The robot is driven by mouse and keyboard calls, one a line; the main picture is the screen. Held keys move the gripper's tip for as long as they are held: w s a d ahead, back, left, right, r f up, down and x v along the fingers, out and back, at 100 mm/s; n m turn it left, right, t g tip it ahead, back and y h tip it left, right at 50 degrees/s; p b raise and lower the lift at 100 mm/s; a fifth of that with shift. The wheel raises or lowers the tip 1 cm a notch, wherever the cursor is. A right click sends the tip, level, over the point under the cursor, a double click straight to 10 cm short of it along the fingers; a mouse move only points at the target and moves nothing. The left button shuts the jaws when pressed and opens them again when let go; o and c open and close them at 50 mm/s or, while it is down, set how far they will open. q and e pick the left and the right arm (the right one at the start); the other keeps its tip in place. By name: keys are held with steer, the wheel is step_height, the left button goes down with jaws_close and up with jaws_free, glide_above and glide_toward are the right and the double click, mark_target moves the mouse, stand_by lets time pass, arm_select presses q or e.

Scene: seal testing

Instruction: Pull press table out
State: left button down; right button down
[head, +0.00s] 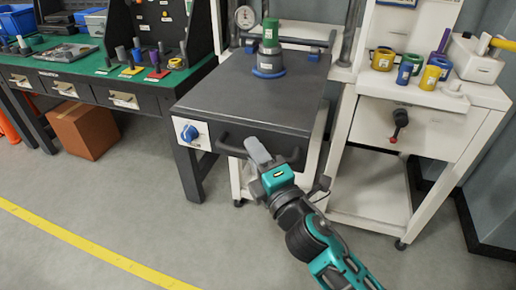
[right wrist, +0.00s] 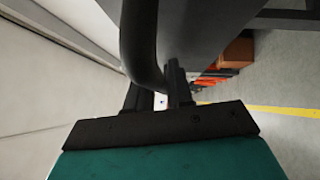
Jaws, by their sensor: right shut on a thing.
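The press table (head: 245,97) is a dark grey slab on legs in the middle of the head view. A dark bar handle (head: 230,148) runs along its front edge; it also shows in the right wrist view (right wrist: 140,45). My right gripper (head: 257,150) is at the front of the table, shut on the handle. In the right wrist view its two fingers (right wrist: 158,90) stand on either side of the bar. A green and blue cylinder part (head: 270,48) stands on the table. My left gripper is not in view.
A blue knob (head: 190,133) is on the table's left front. A white cart (head: 420,125) with colored rings and a black lever stands close on the right. A green-topped workbench (head: 100,75) and cardboard box (head: 84,129) are left. The floor in front is clear.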

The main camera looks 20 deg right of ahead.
steer(key=shift+s+a, duration=0.1)
steer(key=shift+s, duration=0.1)
steer(key=shift+s+a+f, duration=0.1)
steer(key=shift+a, duration=0.1)
steer(key=c, duration=1.4)
jaws_free()
steer(key=shift+s, duration=0.1)
steer(key=o, duration=0.3)
steer(key=shift+s, duration=0.15)
